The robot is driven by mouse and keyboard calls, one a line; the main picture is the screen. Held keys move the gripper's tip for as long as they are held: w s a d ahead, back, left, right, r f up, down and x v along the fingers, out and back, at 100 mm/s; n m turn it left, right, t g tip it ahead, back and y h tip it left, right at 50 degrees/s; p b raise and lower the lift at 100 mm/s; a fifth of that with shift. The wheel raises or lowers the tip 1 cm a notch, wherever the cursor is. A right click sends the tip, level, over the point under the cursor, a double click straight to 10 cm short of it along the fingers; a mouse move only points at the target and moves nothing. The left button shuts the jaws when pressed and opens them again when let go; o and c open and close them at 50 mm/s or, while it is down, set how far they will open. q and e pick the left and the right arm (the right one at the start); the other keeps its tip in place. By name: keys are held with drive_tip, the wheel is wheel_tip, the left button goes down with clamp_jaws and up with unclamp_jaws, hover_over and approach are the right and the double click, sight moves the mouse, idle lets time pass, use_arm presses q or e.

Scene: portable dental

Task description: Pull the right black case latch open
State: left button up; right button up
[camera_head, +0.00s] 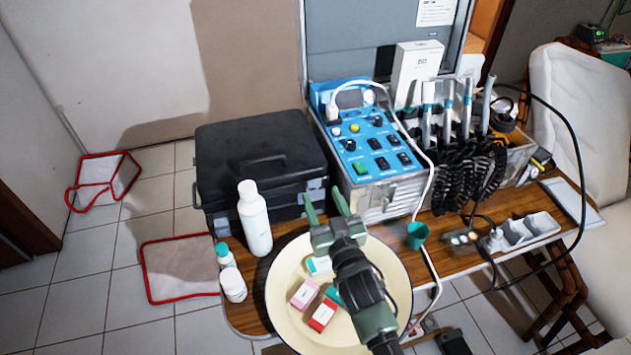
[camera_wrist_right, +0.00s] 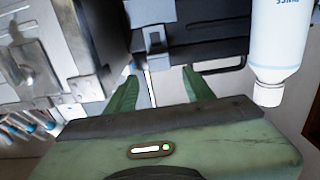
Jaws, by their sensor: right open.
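The black case (camera_head: 235,140) stands closed on the wooden table in the head view, its front towards me. Its right latch (camera_head: 316,190) is a grey clasp near the front right corner. In the right wrist view the case front (camera_wrist_right: 205,35) fills the upper middle, and the grey latch (camera_wrist_right: 154,40) sits just beyond the fingertips, roughly centred between them. My right gripper (camera_head: 326,204) is open and empty, its two green fingers pointing at the latch; it also shows in the wrist view (camera_wrist_right: 158,80). The fingers look apart from the latch. My left gripper is out of view.
A white bottle (camera_head: 254,222) stands left of the gripper, close to the case front. The blue-topped control unit (camera_head: 370,150) stands close on the right. A cream basin (camera_head: 283,300) with small boxes lies below my right arm. Small bottles (camera_head: 233,285) stand at the table's left edge.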

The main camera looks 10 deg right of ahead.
sight(315, 182)
drive_tip(key=w, duration=0.4)
drive_tip(key=shift+a, duration=0.4)
drive_tip(key=shift+w+f, duration=0.1)
drive_tip(key=shift+w, duration=0.3)
clamp_jaws()
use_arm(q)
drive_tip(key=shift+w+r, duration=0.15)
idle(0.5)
